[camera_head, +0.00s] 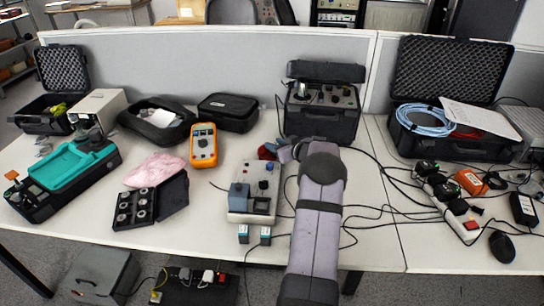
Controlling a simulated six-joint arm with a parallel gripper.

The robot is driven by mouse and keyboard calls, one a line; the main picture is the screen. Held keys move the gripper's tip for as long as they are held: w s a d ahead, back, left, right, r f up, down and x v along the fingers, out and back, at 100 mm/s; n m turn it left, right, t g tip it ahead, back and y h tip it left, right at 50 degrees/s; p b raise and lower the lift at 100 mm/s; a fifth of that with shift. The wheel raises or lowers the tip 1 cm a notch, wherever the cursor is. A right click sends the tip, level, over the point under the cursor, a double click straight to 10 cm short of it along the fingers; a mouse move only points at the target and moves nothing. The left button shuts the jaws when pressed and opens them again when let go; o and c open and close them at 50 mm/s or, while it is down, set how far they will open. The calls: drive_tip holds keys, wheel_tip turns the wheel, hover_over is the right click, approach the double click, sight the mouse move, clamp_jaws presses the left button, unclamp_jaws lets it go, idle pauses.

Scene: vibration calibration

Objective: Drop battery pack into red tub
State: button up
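My arm rises from the bottom centre, and its end (287,153) lies in front of the black instrument case. The fingers are too small and hidden to make out, so I cannot tell whether they are open. A small dark red and blue item (268,151) is right beside the arm's end; I cannot tell if it is held. No red tub is clearly visible; a teal tray (72,166) sits on a black case at the left. I cannot pick out the battery pack for certain; a black block with a white label (523,208) lies at the far right.
A grey control box (254,190) stands left of my arm. An orange multimeter (203,146), a pink bag (154,170) and an open black case of round parts (136,208) are farther left. Cables and a power strip (455,215) clutter the right table. Bare tabletop (205,232) shows front left.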

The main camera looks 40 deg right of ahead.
drive_tip(key=shift+o, duration=0.9)
drive_tip(key=shift+s, duration=0.1)
drive_tip(key=shift+v, duration=3.65)
drive_tip(key=shift+r, duration=0.1)
